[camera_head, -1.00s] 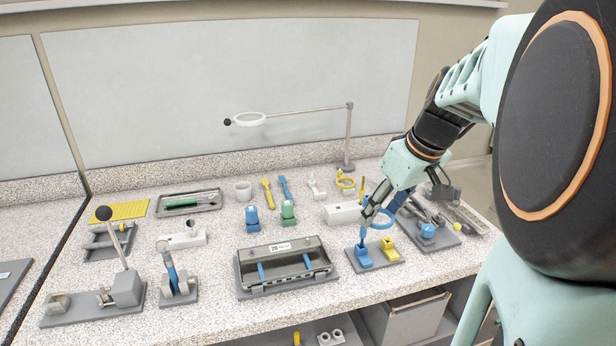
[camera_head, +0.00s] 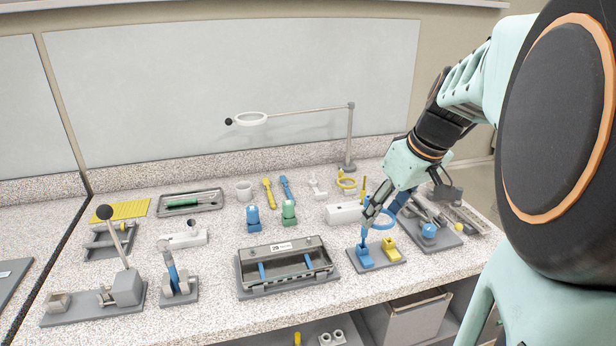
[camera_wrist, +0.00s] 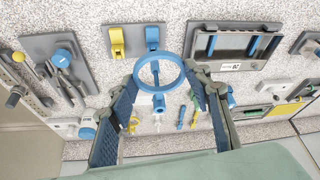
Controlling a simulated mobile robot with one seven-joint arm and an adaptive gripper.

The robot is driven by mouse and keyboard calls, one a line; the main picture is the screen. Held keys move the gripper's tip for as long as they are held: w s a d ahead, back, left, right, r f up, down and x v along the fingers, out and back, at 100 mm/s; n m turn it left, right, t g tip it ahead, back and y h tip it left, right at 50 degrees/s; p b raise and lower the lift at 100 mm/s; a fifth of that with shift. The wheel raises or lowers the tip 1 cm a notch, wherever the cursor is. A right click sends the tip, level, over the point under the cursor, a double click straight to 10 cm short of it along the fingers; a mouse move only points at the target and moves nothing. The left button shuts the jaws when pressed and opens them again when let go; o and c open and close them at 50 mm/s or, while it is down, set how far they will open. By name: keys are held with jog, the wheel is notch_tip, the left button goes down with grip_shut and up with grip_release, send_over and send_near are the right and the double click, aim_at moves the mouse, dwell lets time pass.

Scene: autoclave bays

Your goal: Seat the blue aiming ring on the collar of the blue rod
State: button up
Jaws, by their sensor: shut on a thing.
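The blue aiming ring (camera_head: 392,224) is held in the air at the front right of the bench. In the wrist view the ring (camera_wrist: 137,83) sits between the two fingertips, with a small blue socket (camera_wrist: 158,103) at its rim. My gripper (camera_head: 374,213) is shut on the ring's rim. The blue rod (camera_head: 364,238) stands upright in a blue block (camera_head: 364,258). Its block shows above the ring in the wrist view (camera_wrist: 152,36). The ring is close to the rod's upper part; I cannot tell whether they touch. The collar is not clearly visible.
A yellow block (camera_head: 391,253) shares the grey base with the blue block. A grey tray (camera_head: 243,277) stands to the left, and a fixture with a blue knob (camera_head: 428,231) to the right. A white block (camera_head: 342,214) lies behind. The bench's front edge is close.

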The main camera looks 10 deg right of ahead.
jog(key=shift+f+b, duration=2.3)
jog(key=shift+f, duration=0.5)
jog(key=o, duration=0.9)
jog(key=shift+r, duration=0.15)
notch_tip(320, 180, up, 10)
jog(key=shift+f, duration=0.1)
